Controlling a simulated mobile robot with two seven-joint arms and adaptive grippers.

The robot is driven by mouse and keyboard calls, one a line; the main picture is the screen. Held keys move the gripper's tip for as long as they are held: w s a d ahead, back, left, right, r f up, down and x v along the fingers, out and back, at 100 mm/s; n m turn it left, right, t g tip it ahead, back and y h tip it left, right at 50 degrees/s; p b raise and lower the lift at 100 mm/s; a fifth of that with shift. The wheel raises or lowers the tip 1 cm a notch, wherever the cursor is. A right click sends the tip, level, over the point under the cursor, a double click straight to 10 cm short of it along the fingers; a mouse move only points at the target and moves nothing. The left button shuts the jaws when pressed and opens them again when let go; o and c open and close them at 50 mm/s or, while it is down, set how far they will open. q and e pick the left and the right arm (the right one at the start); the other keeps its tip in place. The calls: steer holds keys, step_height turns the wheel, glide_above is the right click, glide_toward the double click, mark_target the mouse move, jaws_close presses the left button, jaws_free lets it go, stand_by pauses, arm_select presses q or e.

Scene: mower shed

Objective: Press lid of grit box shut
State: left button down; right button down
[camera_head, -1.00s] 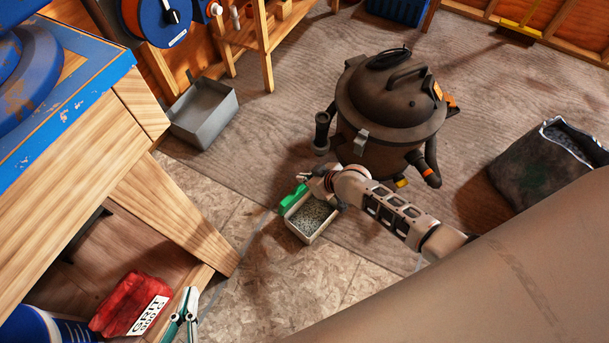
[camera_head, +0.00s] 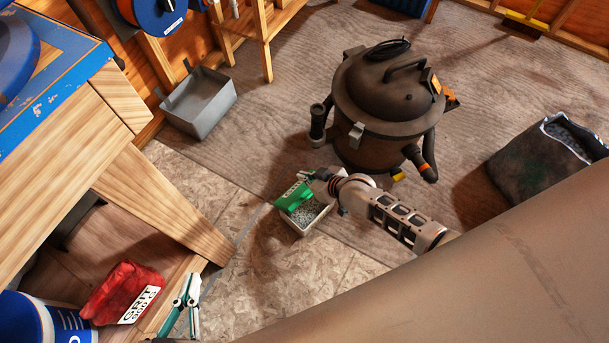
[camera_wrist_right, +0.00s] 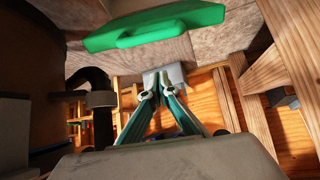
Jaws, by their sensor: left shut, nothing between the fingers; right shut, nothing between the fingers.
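The grit box (camera_head: 296,232) is a small pale box on the floor with grey grit showing inside. Its green lid (camera_head: 293,201) is partly swung over, tilted above the box's left part, with grit visible to the right of it. The lid also shows across the top of the right wrist view (camera_wrist_right: 155,27). My right gripper (camera_head: 305,177) is shut and empty at the lid's far side; whether it touches the lid I cannot tell. Its closed fingers show in the wrist view (camera_wrist_right: 160,90). My left gripper (camera_head: 187,288) is shut and empty at the lower left, away from the box.
A dark shop vacuum (camera_head: 385,105) stands just behind the box. A wooden workbench (camera_head: 150,185) fills the left, with a red grit bag (camera_head: 122,290) and a blue bucket (camera_head: 40,320) below. A grey bin (camera_head: 200,103) and dark sack (camera_head: 540,165) stand further off.

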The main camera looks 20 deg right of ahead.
arm_select(q)
steer(key=shift+w+d+r, duration=0.1)
stand_by(0.8)
steer(key=shift+w, duration=0.1)
